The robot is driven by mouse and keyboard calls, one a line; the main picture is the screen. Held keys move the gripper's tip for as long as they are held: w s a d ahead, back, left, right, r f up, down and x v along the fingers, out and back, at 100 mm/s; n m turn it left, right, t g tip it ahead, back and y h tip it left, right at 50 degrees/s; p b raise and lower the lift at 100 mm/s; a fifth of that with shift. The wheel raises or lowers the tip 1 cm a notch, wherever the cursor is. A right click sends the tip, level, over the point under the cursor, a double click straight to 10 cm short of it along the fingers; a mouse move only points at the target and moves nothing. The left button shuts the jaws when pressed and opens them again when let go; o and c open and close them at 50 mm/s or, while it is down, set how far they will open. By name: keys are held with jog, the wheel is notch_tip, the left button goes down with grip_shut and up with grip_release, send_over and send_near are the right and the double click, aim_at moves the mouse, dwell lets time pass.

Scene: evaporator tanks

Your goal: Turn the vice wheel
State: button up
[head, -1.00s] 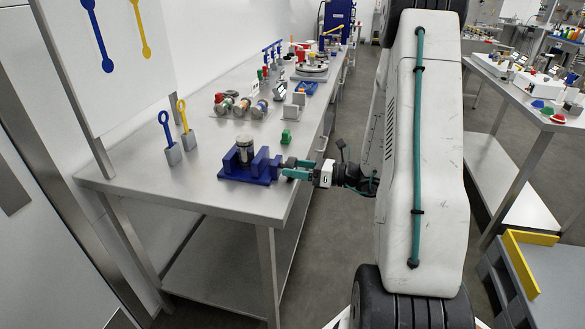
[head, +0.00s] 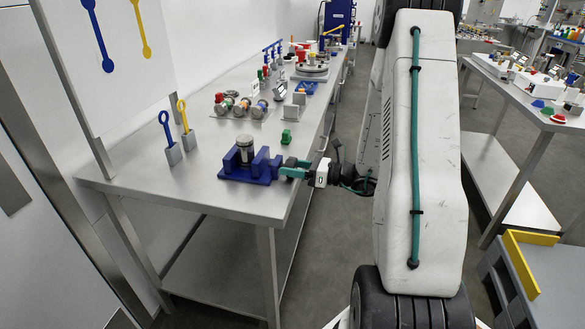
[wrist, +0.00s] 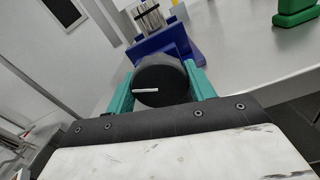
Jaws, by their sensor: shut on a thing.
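The blue vice (head: 247,166) stands near the front edge of the steel table, with a grey metal cylinder (head: 245,147) upright between its jaws. The vice also shows in the wrist view (wrist: 163,46), beyond the wheel. The vice wheel (wrist: 161,84) is a dark round knob with a white mark that lies nearly level in the wrist view. My gripper (head: 292,170) reaches in from the right side of the vice. Its two teal fingers are shut on the wheel, one on each side. In the head view the fingers mostly hide the wheel.
A small green block (head: 286,137) stands on the table behind the vice. Blue and yellow tools (head: 165,132) stand in grey holders to the left. Several coloured cylinders (head: 240,105) lie farther back. The tabletop left of the vice is clear.

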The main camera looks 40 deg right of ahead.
jog(key=n, duration=0.6)
jog(key=shift+n, duration=0.4)
dwell(0.5)
jog(key=o, duration=1)
jog(key=v, duration=0.8)
